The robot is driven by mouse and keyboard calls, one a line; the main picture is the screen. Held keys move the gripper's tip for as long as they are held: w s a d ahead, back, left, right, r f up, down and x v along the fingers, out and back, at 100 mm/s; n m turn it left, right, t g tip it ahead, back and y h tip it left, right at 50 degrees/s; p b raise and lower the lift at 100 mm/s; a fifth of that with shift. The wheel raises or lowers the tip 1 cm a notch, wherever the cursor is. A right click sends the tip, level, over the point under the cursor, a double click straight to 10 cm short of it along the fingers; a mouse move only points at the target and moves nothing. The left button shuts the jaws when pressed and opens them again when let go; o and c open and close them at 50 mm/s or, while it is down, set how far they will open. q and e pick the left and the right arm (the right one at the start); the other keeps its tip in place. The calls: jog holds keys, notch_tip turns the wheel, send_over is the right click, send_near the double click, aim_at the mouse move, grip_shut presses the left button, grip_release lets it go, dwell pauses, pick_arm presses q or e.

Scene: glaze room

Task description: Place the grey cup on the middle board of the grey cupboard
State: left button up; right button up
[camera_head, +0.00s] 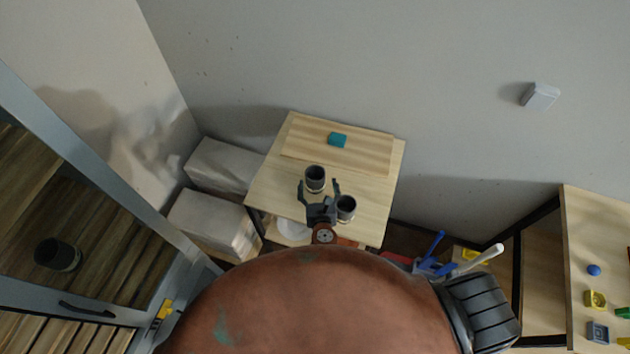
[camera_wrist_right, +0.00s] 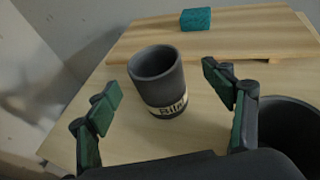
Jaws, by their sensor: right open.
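A grey cup (camera_head: 315,178) with a pale lettered band stands upright on a small wooden table (camera_head: 272,187). In the right wrist view the same cup (camera_wrist_right: 158,82) stands ahead, between the spread fingers. My right gripper (camera_head: 319,190) is open and empty around the near side of the cup; it also shows in the right wrist view (camera_wrist_right: 160,100). A second dark cup (camera_head: 346,208) stands just right of the gripper, partly cut off in the wrist view (camera_wrist_right: 280,135). The grey cupboard (camera_head: 110,285) at left has wooden boards, with another dark cup (camera_head: 57,254) on one. My left gripper is not seen.
A wooden board (camera_head: 300,150) with a teal block (camera_head: 337,140) lies at the table's back. Pale boxes (camera_head: 222,165) stand left of the table. At right, a wooden table (camera_head: 595,225) holds small coloured items. A container with blue handles (camera_head: 432,262) stands below.

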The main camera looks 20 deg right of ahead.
aim_at(315, 169)
jog(key=x, duration=0.4)
jog(key=shift+w+a+r+p, duration=0.15)
jog(key=shift+w+a+p, duration=0.1)
jog(key=shift+w+p, duration=0.1)
jog(key=shift+w+d+f, duration=0.1)
jog(key=shift+w+f, duration=0.15)
jog(key=shift+w, duration=0.2)
jog(key=shift+c, duration=0.6)
jog(key=c, duration=1.5)
jog(key=shift+r, duration=0.15)
